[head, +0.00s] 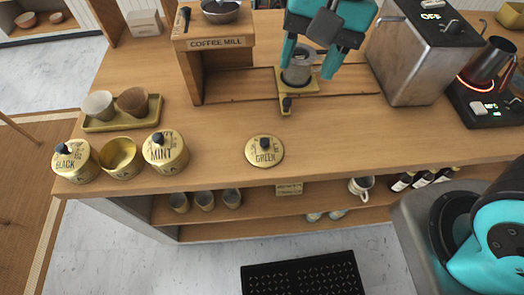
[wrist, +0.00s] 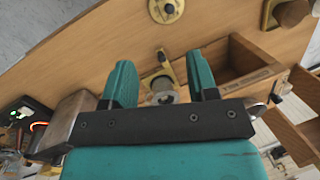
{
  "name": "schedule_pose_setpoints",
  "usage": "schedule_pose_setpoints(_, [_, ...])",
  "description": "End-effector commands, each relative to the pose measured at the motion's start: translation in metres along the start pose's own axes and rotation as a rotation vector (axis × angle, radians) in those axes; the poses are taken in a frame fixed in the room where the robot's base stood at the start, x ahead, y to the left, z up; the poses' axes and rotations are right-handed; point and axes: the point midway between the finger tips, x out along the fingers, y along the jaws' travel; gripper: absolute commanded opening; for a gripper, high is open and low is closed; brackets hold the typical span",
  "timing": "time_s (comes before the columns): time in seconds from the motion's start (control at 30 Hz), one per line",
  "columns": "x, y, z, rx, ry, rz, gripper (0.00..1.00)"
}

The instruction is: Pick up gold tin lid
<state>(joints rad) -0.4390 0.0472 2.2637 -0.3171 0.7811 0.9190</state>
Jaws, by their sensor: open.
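The gold tin lid (head: 265,152), marked GREEN with a black knob, lies flat on the wooden counter near its front edge. In the wrist view the lid (wrist: 166,10) is at the top edge, partly cut off. An open gold tin (head: 119,159) stands between the lidded BLACK tin (head: 75,163) and the lidded MINT tin (head: 166,153). My gripper (head: 309,62) is open, behind the lid and to its right. In the wrist view its fingers (wrist: 160,70) appear around a grey cup-like piece (wrist: 163,91); contact cannot be told.
The grey piece sits on a gold base (head: 312,84). The coffee mill (head: 214,43) stands to the left, a steel machine (head: 415,60) to the right. A tray (head: 97,125) with two cups is at the back left. Counter around the lid is clear.

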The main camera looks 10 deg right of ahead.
Motion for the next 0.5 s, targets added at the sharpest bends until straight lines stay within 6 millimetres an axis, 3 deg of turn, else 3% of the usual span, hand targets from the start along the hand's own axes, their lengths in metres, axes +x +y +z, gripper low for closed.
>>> schedule_pose_setpoints(0.03, [0.021,-0.009,-0.010,0.107,-0.005,0.027,0.53])
schedule_pose_setpoints(0.2, [0.054,-0.030,-0.030,0.432,0.013,0.087,0.53])
schedule_pose_setpoints(0.37, [0.071,-0.037,-0.036,0.556,0.025,0.109,0.53])
schedule_pose_setpoints(0.5, [0.095,-0.035,-0.036,0.568,0.025,0.113,0.53])
